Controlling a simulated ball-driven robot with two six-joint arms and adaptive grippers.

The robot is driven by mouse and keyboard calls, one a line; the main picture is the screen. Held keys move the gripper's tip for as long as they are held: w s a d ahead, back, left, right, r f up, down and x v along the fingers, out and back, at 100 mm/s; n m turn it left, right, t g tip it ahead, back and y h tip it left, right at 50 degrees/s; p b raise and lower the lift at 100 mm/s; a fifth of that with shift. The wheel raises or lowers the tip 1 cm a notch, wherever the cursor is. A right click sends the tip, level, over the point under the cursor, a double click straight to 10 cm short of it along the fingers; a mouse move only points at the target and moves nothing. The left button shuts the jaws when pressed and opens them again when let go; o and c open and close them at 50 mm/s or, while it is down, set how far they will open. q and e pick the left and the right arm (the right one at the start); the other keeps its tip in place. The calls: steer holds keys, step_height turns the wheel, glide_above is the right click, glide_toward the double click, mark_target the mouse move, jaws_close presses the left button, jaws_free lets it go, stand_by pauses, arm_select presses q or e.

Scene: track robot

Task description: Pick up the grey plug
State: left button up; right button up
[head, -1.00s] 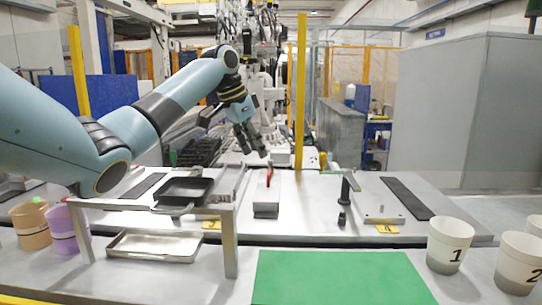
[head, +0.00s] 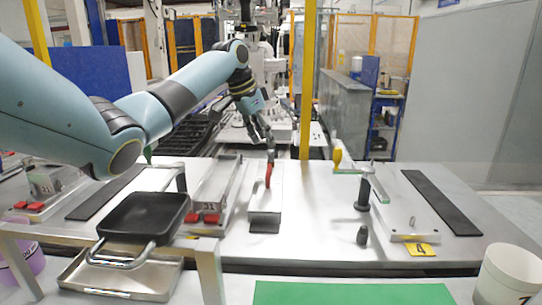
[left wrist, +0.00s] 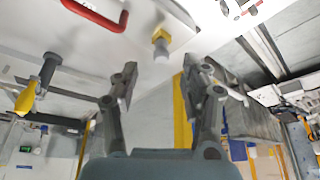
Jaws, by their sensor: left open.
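A light grey plug-like cylinder (left wrist: 161,55) sits at the end of a yellow hexagonal fitting (left wrist: 160,36) in the left wrist view, beside the red handle (left wrist: 95,12). It lies just beyond and between the fingertips of my left gripper (left wrist: 160,78), which is open and empty. In the head view my left gripper (head: 267,143) is small, behind the grey box (head: 265,205) with the red handle (head: 268,174); the yellow fitting is hidden there. A small dark grey peg (head: 362,236) stands on the table to the right. My right gripper is not in view.
A black pan (head: 145,215) rests on a metal stand at left. A cup (head: 510,275) and green mat (head: 350,293) are in front.

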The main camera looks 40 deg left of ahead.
mark_target(270, 151)
arm_select(q)
steer(key=p+x, duration=0.1)
steer(key=x, duration=0.4)
steer(key=shift+w, duration=0.15)
steer(key=shift+c, duration=0.7)
steer(key=c, duration=0.8)
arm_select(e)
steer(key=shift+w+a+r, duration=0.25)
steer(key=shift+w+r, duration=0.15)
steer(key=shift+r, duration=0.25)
arm_select(q)
steer(key=shift+r, duration=0.1)
